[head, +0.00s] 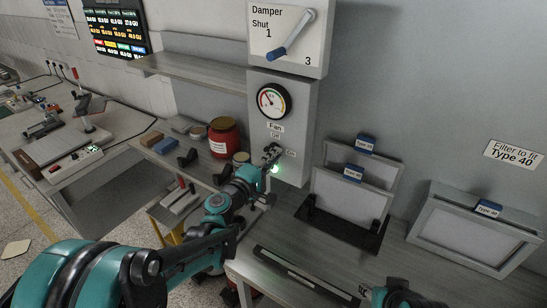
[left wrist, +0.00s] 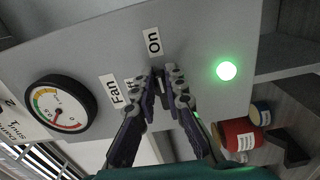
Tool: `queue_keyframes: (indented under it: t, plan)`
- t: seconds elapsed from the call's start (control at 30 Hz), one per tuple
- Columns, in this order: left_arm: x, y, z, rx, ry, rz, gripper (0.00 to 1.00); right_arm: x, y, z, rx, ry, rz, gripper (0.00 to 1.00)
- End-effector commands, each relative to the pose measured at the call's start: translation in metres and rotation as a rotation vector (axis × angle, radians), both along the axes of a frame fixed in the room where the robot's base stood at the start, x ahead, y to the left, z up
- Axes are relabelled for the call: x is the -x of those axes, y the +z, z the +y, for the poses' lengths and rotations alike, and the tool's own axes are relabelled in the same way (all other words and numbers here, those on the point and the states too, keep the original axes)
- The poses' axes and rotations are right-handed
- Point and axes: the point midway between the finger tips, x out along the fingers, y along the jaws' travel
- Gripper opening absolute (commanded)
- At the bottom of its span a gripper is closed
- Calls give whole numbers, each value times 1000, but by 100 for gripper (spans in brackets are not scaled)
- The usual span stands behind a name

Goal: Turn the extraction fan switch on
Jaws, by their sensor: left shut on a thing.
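The fan panel (head: 301,120) is a grey box on the wall with a "Fan" label, "Off" and "On" marks and a round gauge (head: 272,100). My left gripper (head: 272,154) is at the switch position beside the "On" mark. In the left wrist view its two fingers (left wrist: 166,78) are closed together just below the "On" label (left wrist: 153,41), shut on the fan switch, which they mostly hide. A green lamp (left wrist: 227,70) glows on the panel and also shows in the head view (head: 275,169). Part of my right arm shows at the bottom edge; its fingers are not clear.
A damper panel (head: 287,45) with a blue-handled lever is above. A red jar (head: 223,138) stands left of the panel. Framed filters (head: 350,195) stand in a black holder on the right, and another framed unit (head: 470,235) is farther right.

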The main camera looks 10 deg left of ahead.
Motion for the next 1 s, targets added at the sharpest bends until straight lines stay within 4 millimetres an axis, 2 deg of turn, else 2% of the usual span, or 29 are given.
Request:
queue_keyframes:
  t: [0.1, 0.13, 0.2, 0.57, 0.67, 1.0]
  plan:
    - [-3, 3, 2, 4, 6, -1, 0, 0, 1, 0, 0, 0, 0, 40]
    - [-3, 3, 2, 4, 6, -1, 16, 0, 1, 0, 0, 0, 0, 40]
    - [-3, 2, 2, 4, 6, -1, 32, 0, 1, 0, 0, 0, 0, 40]
    - [2, 1, 3, 2, 3, 0, 32, 0, 0, 0, 0, 0, 0, 40]
    - [13, 1, 8, 2, 4, 0, 32, 0, 0, 0, 0, 0, 0, 40]
    - [79, 0, 36, 3, 6, 1, 32, 0, 0, 0, 0, 0, 0, 40]
